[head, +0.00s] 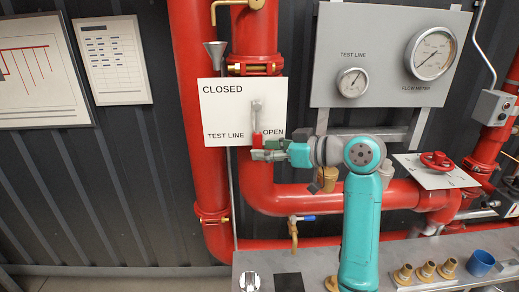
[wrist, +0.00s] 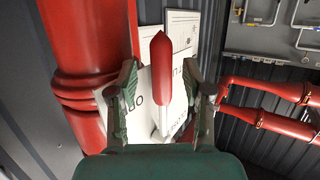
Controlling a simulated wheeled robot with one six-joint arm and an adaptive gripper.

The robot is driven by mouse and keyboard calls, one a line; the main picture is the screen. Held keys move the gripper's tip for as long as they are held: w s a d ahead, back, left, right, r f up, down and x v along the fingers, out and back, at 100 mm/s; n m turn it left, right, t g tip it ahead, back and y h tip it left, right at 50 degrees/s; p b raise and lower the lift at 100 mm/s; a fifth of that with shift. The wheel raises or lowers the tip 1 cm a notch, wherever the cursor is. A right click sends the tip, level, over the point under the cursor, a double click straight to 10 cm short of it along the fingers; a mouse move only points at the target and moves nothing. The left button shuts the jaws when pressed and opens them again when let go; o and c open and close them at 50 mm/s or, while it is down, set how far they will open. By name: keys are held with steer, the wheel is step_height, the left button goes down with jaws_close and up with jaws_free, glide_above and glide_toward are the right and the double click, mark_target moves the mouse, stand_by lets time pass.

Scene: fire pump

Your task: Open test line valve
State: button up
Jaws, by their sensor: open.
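The test line valve lever has a red grip (head: 256,122) and a grey metal arm. It hangs roughly straight down in front of a white placard (head: 222,112) marked CLOSED, TEST LINE and OPEN. The grip's lower end is beside the OPEN label. My gripper (head: 268,153) is at the lower end of the lever. In the wrist view, my gripper (wrist: 160,78) is open, with a dark green finger on each side of the red grip (wrist: 163,55). Gaps show on both sides of the grip. The placard (wrist: 181,25) is partly hidden behind the lever and fingers.
Red pipes (head: 200,150) run behind and below the placard. A gauge panel (head: 385,60) hangs to the right. A small blue-handled tap (head: 294,230) is below. A red handwheel (head: 435,160) is at right. Brass fittings (head: 426,271) and a blue cup (head: 481,262) stand on the bench.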

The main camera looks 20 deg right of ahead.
steer(key=v, duration=0.9)
steer(key=shift+s+d, duration=0.15)
steer(key=shift+s, duration=0.05)
steer(key=shift+r, duration=0.1)
